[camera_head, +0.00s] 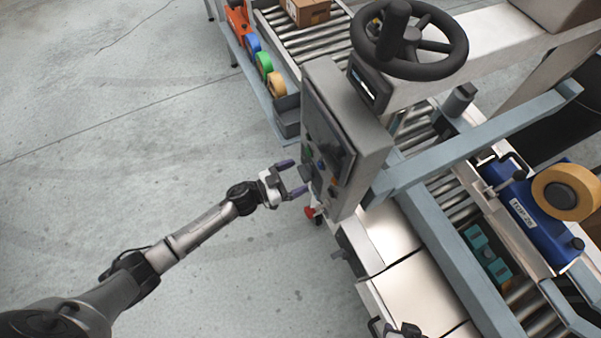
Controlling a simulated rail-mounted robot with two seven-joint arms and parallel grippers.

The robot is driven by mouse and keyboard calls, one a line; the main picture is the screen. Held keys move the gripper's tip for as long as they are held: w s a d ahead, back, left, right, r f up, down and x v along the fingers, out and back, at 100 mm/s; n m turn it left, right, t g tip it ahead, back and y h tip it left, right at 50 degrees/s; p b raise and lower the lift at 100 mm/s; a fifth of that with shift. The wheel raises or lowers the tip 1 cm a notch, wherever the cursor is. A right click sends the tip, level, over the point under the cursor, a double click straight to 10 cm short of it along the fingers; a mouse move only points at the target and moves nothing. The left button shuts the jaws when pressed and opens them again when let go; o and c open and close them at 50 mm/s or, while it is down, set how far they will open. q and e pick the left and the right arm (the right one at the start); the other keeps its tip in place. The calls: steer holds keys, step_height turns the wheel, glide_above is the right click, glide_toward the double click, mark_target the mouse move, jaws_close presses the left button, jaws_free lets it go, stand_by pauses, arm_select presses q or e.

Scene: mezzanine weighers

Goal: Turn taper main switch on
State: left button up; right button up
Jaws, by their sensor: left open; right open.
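The taper's grey control box (362,140) stands at the middle, with its control panel (325,135) facing left and seen at a steep angle.
A black handwheel (410,40) rises above the box. A red knob (310,211) sits below the panel. A roller conveyor carries a cardboard box (306,11); tape rolls (264,64) line its side. A blue tape head (540,215) is at right. The floor at left is clear.

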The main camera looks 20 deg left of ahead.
mark_target(305, 173)
arm_select(q)
steer(key=shift+x, duration=1.05)
steer(key=shift+c, duration=0.5)
steer(key=c, duration=0.8)
